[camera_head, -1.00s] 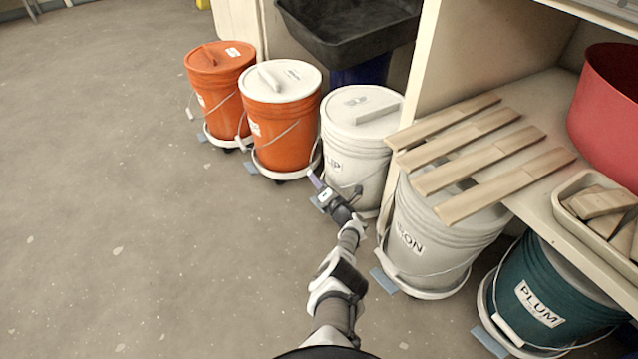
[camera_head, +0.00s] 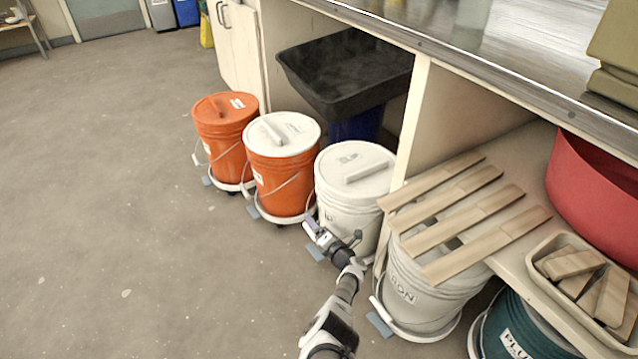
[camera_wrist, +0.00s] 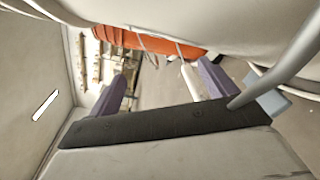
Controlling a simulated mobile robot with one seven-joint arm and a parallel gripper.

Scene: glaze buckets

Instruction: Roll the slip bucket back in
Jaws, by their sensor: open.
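The slip bucket (camera_head: 352,190) is white with a white lid and a partly hidden label. It stands upright in the row, between an orange bucket with a white lid and the white bucket under the shelf. My gripper (camera_head: 309,223) is open and low at the slip bucket's front left side, partly covering it. In the wrist view, my two purple fingers (camera_wrist: 163,84) are apart with nothing clearly between them. A white curved wall, probably the slip bucket (camera_wrist: 250,22), fills the upper right. I cannot tell whether the gripper touches it.
Orange buckets (camera_head: 285,185) on wheeled bases stand to the left. A white bucket (camera_head: 425,290) and a teal bucket (camera_head: 525,330) stand to the right. Wooden slats (camera_head: 480,235) stick out over the shelf edge. A black basin (camera_head: 345,70) is behind. Open floor (camera_head: 120,220) lies left.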

